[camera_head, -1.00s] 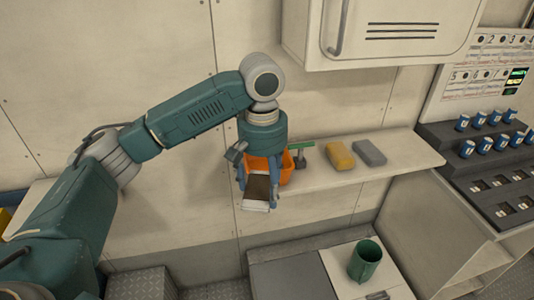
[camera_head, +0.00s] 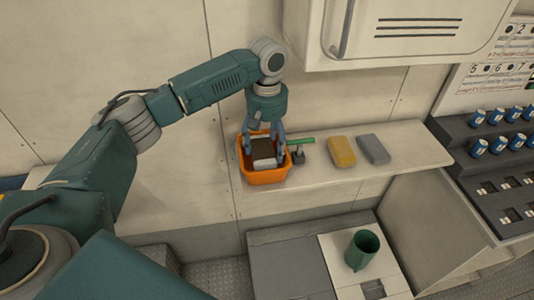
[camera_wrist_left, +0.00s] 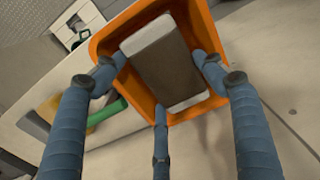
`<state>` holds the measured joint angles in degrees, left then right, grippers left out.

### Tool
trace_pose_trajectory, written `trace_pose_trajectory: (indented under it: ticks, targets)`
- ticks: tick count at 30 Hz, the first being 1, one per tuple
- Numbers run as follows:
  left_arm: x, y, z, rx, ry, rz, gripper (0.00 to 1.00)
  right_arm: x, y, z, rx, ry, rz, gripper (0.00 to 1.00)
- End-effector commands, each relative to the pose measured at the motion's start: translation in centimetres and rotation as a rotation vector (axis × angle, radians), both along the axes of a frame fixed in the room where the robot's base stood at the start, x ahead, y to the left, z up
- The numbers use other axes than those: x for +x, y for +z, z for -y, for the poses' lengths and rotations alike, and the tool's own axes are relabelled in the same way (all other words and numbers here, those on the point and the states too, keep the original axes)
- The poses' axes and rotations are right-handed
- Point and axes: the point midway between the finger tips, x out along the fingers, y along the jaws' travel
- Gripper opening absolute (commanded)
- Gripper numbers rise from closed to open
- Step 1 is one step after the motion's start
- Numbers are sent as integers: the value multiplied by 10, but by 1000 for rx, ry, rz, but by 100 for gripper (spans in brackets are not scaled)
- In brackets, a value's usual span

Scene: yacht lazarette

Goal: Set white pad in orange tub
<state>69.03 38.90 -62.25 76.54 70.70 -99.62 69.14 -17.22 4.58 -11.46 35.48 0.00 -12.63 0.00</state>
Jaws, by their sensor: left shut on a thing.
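The white pad (camera_head: 265,163) has a dark brown broad face and white ends. My left gripper (camera_head: 265,152) is shut on it, with blue fingers around its sides. The orange tub (camera_head: 265,178) sits on the wall shelf, and the pad is within its rim outline. In the left wrist view the pad (camera_wrist_left: 165,65) lies between my fingers, with the tub (camera_wrist_left: 208,30) around and behind it. I cannot tell whether the pad touches the tub's floor. My right gripper is not in view.
A green-handled tool (camera_head: 300,141) lies just right of the tub. A yellow block (camera_head: 342,152) and a grey block (camera_head: 374,149) are farther right on the shelf (camera_head: 310,175). A wall cabinet (camera_head: 400,40) hangs above. A green mug (camera_head: 361,250) stands below, on a lower surface.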

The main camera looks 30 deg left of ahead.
Motion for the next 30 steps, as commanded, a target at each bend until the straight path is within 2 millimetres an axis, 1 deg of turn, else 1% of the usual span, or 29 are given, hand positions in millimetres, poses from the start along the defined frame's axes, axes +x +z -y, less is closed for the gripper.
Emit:
trace_pose_trajectory:
  ticks: [4,9,12,23,24,25,30]
  targets:
    - [0,-13,0,0,1,-1,52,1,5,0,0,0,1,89]
    - [-1,-37,0,0,0,-3,52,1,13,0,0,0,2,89]
    - [0,-45,0,0,-1,0,52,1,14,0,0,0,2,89]
    - [0,-48,0,-1,-1,0,52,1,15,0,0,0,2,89]
    - [0,-49,0,-2,-1,1,76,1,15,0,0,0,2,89]
    - [0,-49,0,-2,-1,1,78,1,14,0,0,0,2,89]
    - [0,-49,0,-1,-1,1,78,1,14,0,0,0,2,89]
